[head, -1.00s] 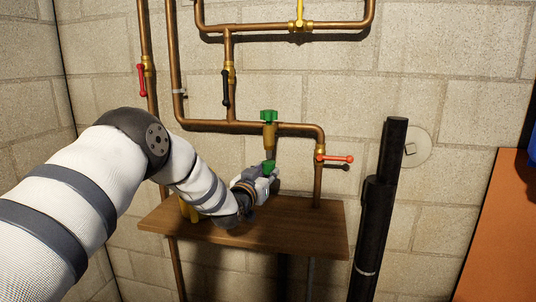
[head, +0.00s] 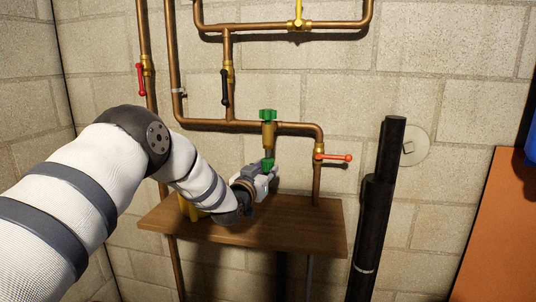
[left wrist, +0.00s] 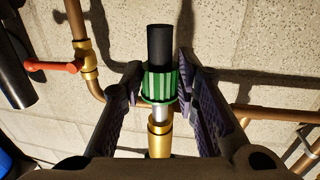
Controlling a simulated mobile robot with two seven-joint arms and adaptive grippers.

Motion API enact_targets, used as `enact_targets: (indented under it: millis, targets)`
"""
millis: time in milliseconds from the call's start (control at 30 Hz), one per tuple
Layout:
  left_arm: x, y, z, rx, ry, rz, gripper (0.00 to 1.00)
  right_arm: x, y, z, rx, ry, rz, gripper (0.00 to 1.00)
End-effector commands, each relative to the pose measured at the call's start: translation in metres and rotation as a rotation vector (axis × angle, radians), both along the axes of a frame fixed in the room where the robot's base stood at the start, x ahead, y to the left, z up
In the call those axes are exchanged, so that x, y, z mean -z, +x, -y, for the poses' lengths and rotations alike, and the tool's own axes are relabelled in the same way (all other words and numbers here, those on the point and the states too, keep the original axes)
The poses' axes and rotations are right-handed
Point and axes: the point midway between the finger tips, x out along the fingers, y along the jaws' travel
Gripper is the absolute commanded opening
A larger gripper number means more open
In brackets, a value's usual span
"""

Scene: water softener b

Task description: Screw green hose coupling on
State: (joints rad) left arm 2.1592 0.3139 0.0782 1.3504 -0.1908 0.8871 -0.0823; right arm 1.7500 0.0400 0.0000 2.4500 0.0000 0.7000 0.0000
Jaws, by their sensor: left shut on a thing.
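The green hose coupling (head: 268,164) sits just below the brass spigot (head: 268,135) with the green handle (head: 268,115). In the left wrist view, the ribbed green coupling (left wrist: 160,86) is between my two fingers, with a black hose end (left wrist: 161,44) on one side. On its other side a silver spout end (left wrist: 160,114) runs from the brass body (left wrist: 160,140) up to the coupling, in line with it. My left gripper (head: 265,172) is shut on the coupling. How far the threads overlap is hidden. My right gripper is not in view.
A wooden shelf (head: 300,235) is under the gripper. Copper pipes with a red-handled valve (head: 333,157) stand right of the spigot. A black-handled valve (head: 225,88) is up left. Black upright pipes (head: 377,215) stand further right.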

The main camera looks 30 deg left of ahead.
Motion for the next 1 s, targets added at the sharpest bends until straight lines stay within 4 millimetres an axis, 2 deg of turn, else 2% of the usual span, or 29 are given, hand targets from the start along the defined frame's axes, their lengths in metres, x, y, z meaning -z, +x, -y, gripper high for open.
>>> enact_targets:
  millis: [1000]
  targets:
    - [-0.026,0.000,0.000,0.000,0.000,0.001,0.00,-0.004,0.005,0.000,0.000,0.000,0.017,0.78]
